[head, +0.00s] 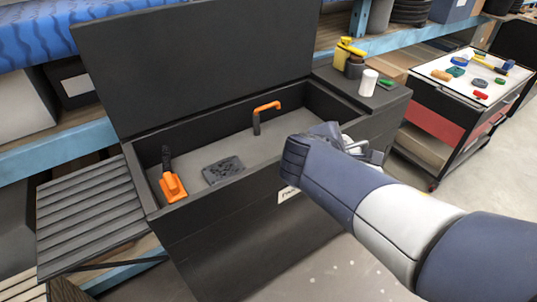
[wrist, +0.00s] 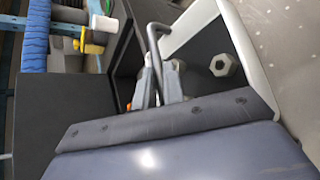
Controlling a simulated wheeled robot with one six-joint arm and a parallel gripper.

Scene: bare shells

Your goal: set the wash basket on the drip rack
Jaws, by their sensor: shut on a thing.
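The wash basket (wrist: 243,45) shows in the wrist view as a pale-rimmed tray with a dark inside, a bent dark handle (wrist: 152,38) and pale hex pieces (wrist: 223,65) in it. My gripper (wrist: 163,78) is shut on its handle. In the head view my gripper (head: 328,133) is over the washer's front right edge, and my wrist hides most of the basket. The drip rack (head: 88,212) is the dark slatted shelf on the washer's left side. It is empty and well to the left of my gripper.
The dark washer (head: 235,225) has its lid (head: 200,65) raised. Its basin holds an orange-handled brush (head: 172,186), a dark drain plate (head: 223,170) and an orange-tipped spout (head: 266,107). A yellow can (head: 342,52) and white cup (head: 368,82) stand on the right ledge. A tool cart (head: 455,110) stands farther right.

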